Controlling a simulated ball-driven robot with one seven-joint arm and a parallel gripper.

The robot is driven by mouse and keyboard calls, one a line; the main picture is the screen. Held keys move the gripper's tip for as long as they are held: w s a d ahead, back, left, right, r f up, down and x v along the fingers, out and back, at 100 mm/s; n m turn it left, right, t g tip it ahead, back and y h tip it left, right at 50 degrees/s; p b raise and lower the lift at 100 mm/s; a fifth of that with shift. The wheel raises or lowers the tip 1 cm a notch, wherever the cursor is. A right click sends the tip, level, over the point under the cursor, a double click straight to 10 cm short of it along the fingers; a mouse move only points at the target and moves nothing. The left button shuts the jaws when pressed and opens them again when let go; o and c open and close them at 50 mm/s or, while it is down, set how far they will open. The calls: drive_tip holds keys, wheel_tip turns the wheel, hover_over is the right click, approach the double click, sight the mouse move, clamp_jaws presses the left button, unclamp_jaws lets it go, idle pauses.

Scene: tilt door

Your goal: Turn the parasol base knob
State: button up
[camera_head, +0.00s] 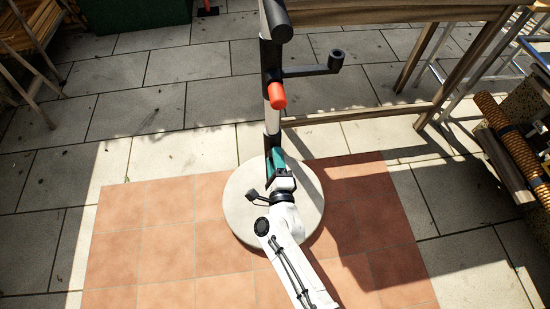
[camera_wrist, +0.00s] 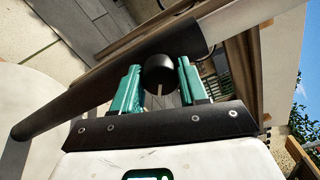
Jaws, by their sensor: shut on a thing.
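The parasol base has a pale round slab (camera_head: 240,200) on the tiles and a dark upright tube (camera_head: 271,146) at its middle. In the wrist view the dark tube (camera_wrist: 95,90) runs slantwise behind my fingers. The black round parasol base knob (camera_wrist: 160,68) sits on the tube, between my two teal fingers. My gripper (camera_wrist: 160,80) is shut on the knob, one finger on each side. In the head view my gripper (camera_head: 275,158) is at the tube, low above the slab, and the knob is hidden there.
A red-orange grip (camera_head: 277,95) and a crank arm (camera_head: 318,70) stick out from the pole above my gripper. A wooden table (camera_head: 395,12) stands behind to the right. A rope-wound post (camera_head: 515,145) lies at the far right. The terracotta tiles (camera_head: 150,245) on the left are clear.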

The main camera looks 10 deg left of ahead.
drive_tip(key=shift+d+f+n+p, duration=0.15)
drive_tip(key=shift+n+p, duration=0.8)
drive_tip(key=shift+n, duration=5.25)
drive_tip(key=shift+f+n+p, duration=0.2)
drive_tip(key=shift+n+p, duration=0.75)
drive_tip(key=shift+n, duration=5.25)
drive_tip(key=o, duration=1.1)
drive_tip(key=shift+c, duration=0.2)
drive_tip(key=shift+r, duration=0.1)
